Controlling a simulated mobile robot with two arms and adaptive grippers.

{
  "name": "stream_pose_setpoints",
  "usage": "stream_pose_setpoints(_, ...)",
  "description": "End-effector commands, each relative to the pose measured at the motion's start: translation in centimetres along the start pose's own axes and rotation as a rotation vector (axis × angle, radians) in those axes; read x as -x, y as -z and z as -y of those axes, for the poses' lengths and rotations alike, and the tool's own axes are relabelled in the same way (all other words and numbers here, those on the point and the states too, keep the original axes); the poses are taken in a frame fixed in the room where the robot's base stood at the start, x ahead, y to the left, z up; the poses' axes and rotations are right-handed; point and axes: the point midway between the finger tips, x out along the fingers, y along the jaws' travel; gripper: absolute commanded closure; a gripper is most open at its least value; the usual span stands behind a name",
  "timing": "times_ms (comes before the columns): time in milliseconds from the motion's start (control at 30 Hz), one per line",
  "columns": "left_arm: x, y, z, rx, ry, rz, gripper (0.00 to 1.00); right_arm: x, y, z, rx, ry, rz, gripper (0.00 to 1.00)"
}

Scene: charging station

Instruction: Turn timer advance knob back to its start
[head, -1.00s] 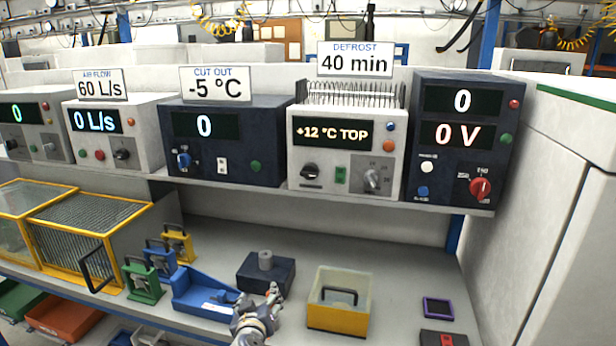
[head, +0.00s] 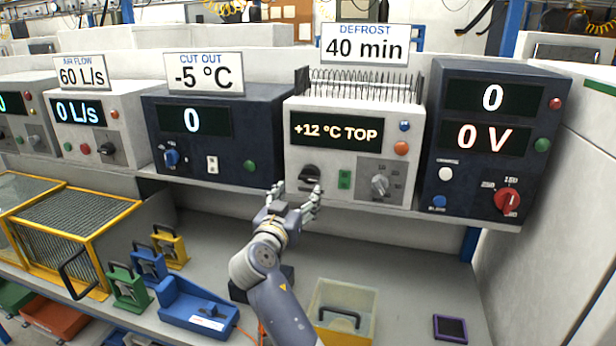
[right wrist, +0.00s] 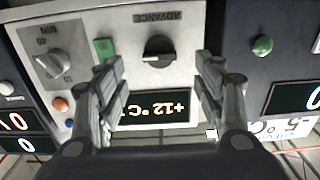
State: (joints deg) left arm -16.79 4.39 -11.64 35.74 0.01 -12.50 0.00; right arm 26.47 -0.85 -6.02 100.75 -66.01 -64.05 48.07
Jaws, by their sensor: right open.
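The timer advance knob is a black knob (head: 310,173) on the front of the white defrost unit (head: 290,158), left of a green switch. In the right wrist view, which is upside down, the knob (right wrist: 159,50) sits beside the label ADVANCE, its pale pointer line running roughly sideways. My right gripper (head: 296,194) is open and empty, just below and in front of the knob. In the right wrist view its fingers (right wrist: 160,72) stand on either side of the knob, apart from it. My left gripper is not in view.
A grey minutes dial (head: 379,185) and the green switch (head: 344,179) are close on the right. A dark cut-out unit (head: 215,155) stands left and a dark voltage unit (head: 470,165) right. A yellow bin (head: 340,310) and a blue tray (head: 197,308) stand below.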

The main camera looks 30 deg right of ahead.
Motion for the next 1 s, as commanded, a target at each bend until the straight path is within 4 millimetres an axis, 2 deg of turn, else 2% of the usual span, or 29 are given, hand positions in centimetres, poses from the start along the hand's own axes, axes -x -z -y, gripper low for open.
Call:
stream_pose_setpoints(33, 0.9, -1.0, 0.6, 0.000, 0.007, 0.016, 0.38, -1.2, 0.5, -0.1, 0.004, -0.003, -0.001, 0.38)
stream_pose_setpoints(100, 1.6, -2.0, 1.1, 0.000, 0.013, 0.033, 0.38, -2.6, 0.6, -0.1, 0.005, -0.003, -0.002, 0.38)
stream_pose_setpoints(200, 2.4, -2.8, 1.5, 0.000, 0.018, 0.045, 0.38, -4.5, 0.5, -0.1, 0.004, -0.002, 0.000, 0.38)
stream_pose_setpoints(400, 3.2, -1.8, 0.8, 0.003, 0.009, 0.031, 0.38, -7.1, 0.3, 0.0, 0.003, -0.001, -0.001, 0.38)
stream_pose_setpoints(633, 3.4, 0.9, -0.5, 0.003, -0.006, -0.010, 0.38, -8.3, 0.0, 0.0, 0.001, 0.000, 0.001, 0.38)
stream_pose_setpoints(867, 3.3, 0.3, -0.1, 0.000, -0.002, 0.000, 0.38, -8.3, 0.0, 0.0, 0.001, 0.000, 0.001, 0.38)
stream_pose_setpoints(1000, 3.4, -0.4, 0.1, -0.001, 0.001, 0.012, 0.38, -8.3, 0.0, 0.0, 0.001, 0.000, 0.001, 0.67)
